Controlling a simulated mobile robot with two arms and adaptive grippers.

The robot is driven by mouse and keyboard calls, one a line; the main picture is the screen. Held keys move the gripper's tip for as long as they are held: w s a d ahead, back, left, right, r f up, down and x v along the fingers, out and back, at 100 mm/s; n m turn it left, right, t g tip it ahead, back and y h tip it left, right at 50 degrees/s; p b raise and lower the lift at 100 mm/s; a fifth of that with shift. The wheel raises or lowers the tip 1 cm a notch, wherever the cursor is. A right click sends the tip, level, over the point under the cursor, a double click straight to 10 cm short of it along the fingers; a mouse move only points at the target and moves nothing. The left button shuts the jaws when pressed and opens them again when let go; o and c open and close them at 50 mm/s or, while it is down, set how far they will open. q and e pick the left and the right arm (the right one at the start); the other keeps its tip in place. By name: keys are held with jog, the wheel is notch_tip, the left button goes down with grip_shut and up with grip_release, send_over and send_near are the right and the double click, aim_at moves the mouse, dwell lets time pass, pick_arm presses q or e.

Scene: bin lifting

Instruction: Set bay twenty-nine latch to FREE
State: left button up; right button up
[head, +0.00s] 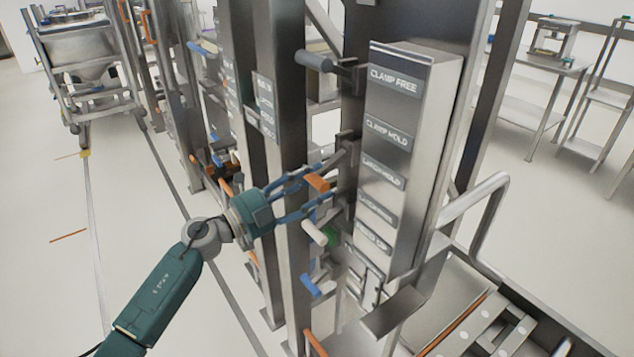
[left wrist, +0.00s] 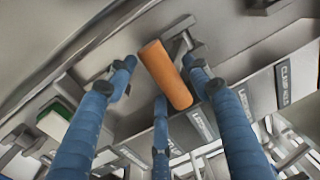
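An orange cylindrical handle (head: 317,183) sticks out from the steel post beside the label panel (head: 410,150). It shows large in the left wrist view (left wrist: 165,75). My left gripper (head: 315,185) has its blue fingers spread around this handle. In the left wrist view the fingertips (left wrist: 160,80) stand on either side of it and below it, with gaps visible; I cannot tell whether any finger touches it. The panel plates read CLAMP FREE, CLAMP HOLD and, lower down, what looks like LATCH HOLD and LATCH FREE; the lowest are unclear. My right gripper is out of view.
A dark grey handle (head: 315,61) juts out above my gripper. A white handle (head: 314,232), a green one (head: 330,236) and a blue one (head: 310,286) sit close below it. Steel uprights (head: 290,100) stand near my wrist. Floor at left is mostly clear.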

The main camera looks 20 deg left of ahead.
pick_arm(q)
jog(key=v, duration=1.1)
jog(key=shift+w, duration=0.1)
